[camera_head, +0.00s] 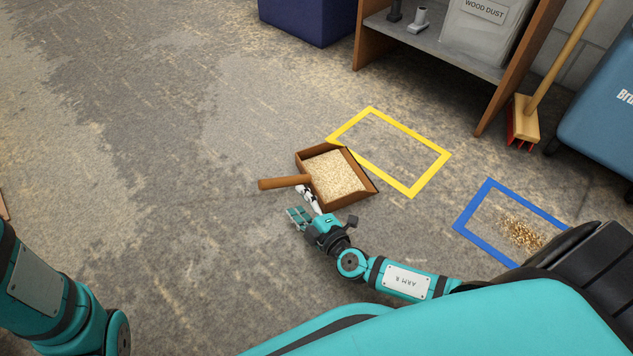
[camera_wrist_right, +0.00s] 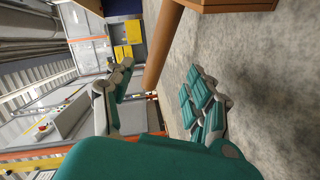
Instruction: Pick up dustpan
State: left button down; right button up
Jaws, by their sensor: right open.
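The brown dustpan (camera_head: 375,190) lies on the floor in the middle of the head view, filled with pale wood dust (camera_head: 334,174). Its handle (camera_head: 283,183) points left. My right gripper (camera_head: 303,205) is open just below the handle, close to where it meets the pan. In the right wrist view my right gripper (camera_wrist_right: 160,75) has its fingers spread, with the brown handle (camera_wrist_right: 166,45) showing between and beyond them. Whether a finger touches the handle I cannot tell. My left arm shows at the lower left, but its gripper is out of view.
A yellow floor frame (camera_head: 432,172) lies right of the dustpan. A blue frame (camera_head: 474,207) with scattered shavings (camera_head: 522,233) lies farther right. A broom (camera_head: 526,120) stands by a shelf (camera_head: 425,52) holding a wood dust bin (camera_head: 485,30). The floor at left is clear.

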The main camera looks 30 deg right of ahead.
aim_at(286, 185)
jog(key=b+x, duration=0.2)
jog(key=x, duration=0.5)
jog(key=shift+w+r, duration=0.1)
jog(key=shift+w, duration=0.3)
grip_shut()
